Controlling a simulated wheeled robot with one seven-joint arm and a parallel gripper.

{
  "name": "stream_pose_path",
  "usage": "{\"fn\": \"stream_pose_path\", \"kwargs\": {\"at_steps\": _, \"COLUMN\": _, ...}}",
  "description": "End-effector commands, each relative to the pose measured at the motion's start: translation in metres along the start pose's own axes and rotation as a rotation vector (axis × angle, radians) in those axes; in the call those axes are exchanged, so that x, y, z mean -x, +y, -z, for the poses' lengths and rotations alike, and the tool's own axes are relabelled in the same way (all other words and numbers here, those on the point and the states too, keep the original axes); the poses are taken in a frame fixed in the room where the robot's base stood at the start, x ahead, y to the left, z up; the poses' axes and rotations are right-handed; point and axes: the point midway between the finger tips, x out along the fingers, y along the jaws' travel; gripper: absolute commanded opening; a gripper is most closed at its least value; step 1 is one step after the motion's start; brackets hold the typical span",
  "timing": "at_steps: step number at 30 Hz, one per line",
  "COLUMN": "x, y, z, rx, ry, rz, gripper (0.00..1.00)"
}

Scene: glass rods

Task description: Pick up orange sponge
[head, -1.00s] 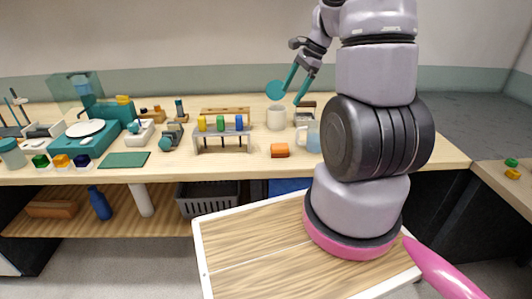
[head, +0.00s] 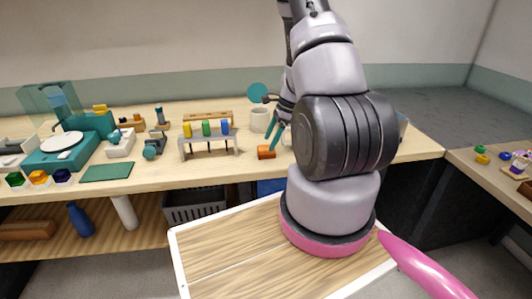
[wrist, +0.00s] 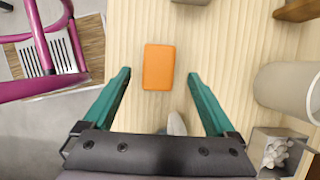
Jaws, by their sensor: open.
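The orange sponge (head: 266,152) lies flat on the wooden table (head: 215,170) near its front edge. In the wrist view the sponge (wrist: 159,67) is a rounded orange block just beyond my fingertips, lined up between them, left of the middle of the gap. My gripper (wrist: 160,74) is open and empty, its teal fingers spread on either side of the sponge's line. In the head view my gripper (head: 275,137) points down, just above and beside the sponge. Whether a finger touches the sponge cannot be told there; in the wrist view they are apart.
A white mug (head: 259,118) stands behind the sponge, and a rack with coloured pegs (head: 208,142) stands to its left. The wrist view shows a cylindrical vessel (wrist: 290,90) right of my gripper. A green mat (head: 107,172) lies farther left. Bare table surrounds the sponge.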

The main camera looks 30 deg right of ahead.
Motion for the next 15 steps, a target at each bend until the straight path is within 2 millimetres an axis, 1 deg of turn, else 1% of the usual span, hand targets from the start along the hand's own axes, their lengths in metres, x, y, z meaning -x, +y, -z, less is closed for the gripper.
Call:
{"fn": "stream_pose_path", "kwargs": {"at_steps": 1, "x": -0.009, "y": 0.002, "z": -0.001, "rx": -0.001, "ry": -0.001, "rz": -0.004, "gripper": 0.91}}
{"fn": "stream_pose_path", "kwargs": {"at_steps": 3, "x": -0.02, "y": 0.003, "z": -0.003, "rx": -0.001, "ry": 0.0, "rz": -0.005, "gripper": 0.91}}
{"fn": "stream_pose_path", "kwargs": {"at_steps": 6, "x": -0.033, "y": 0.003, "z": -0.003, "rx": -0.002, "ry": -0.001, "rz": -0.003, "gripper": 0.91}}
{"fn": "stream_pose_path", "kwargs": {"at_steps": 10, "x": -0.041, "y": 0.002, "z": -0.003, "rx": 0.0, "ry": 0.0, "rz": -0.001, "gripper": 0.91}}
{"fn": "stream_pose_path", "kwargs": {"at_steps": 15, "x": -0.041, "y": 0.002, "z": -0.003, "rx": 0.0, "ry": 0.0, "rz": 0.0, "gripper": 0.91}}
